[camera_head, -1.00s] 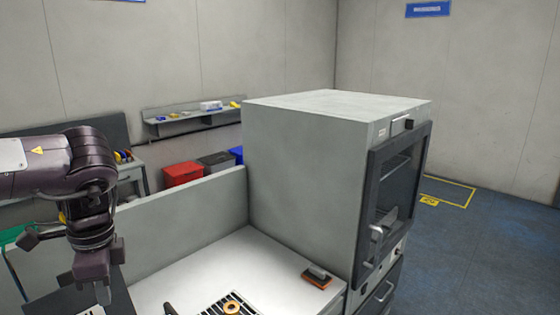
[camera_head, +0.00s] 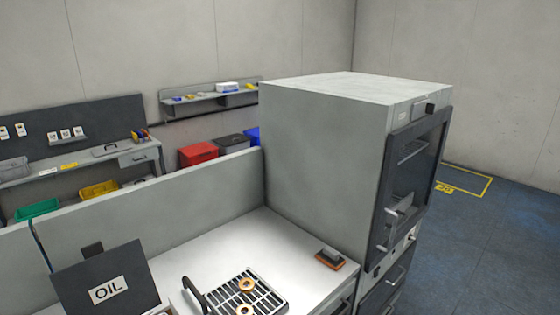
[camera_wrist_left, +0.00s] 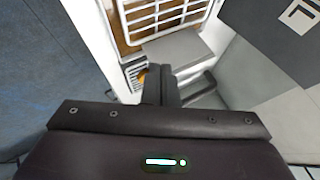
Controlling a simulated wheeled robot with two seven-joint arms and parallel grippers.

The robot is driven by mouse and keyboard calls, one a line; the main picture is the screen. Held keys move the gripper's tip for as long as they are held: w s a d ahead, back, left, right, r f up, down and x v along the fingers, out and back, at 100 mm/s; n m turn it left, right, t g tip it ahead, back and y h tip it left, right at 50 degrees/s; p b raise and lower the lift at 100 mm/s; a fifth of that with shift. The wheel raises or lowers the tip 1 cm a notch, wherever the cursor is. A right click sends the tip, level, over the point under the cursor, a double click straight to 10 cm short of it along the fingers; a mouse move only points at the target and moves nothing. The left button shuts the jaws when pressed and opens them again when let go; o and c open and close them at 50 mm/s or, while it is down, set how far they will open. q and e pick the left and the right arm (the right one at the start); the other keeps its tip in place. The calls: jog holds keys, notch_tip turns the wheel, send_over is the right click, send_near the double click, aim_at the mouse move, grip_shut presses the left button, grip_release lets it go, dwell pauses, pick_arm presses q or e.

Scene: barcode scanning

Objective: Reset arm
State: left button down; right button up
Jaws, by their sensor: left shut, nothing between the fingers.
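My left gripper (camera_wrist_left: 160,84) shows only in the left wrist view. Its dark fingers are together with nothing held between them. Beyond the fingers are a white grid (camera_wrist_left: 160,18) over a brown surface and a grey flat piece (camera_wrist_left: 177,48). I cannot tell how far the fingers are from them. My left arm and gripper are out of the head view, and my right gripper shows in neither view.
A large grey cabinet (camera_head: 325,150) stands at right. Blue floor (camera_head: 490,245) beyond it is mostly clear.

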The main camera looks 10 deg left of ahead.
pick_arm(q)
jog(key=s+d+n+g, duration=0.5)
jog(key=s+d+n, duration=0.3)
jog(key=s+d, duration=0.45)
notch_tip(320, 180, down, 43)
jog(key=s+g+b, duration=0.1)
jog(key=b, duration=1.2)
jog(key=s+a+f+b, duration=0.1)
jog(key=s+f+b, duration=0.3)
jog(key=s+f, duration=0.5)
jog(key=s+a+f+g+b, duration=0.1)
jog(key=s+f+b, duration=0.4)
jog(key=s+f, duration=0.5)
notch_tip(320, 180, down, 8)
jog(key=shift+s+a+r, duration=0.1)
jog(key=shift+s+a, duration=0.2)
jog(key=shift+a, duration=0.25)
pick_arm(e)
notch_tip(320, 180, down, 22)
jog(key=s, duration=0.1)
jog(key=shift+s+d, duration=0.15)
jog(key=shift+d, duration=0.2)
pick_arm(q)
jog(key=c, duration=2.1)
grip_release()
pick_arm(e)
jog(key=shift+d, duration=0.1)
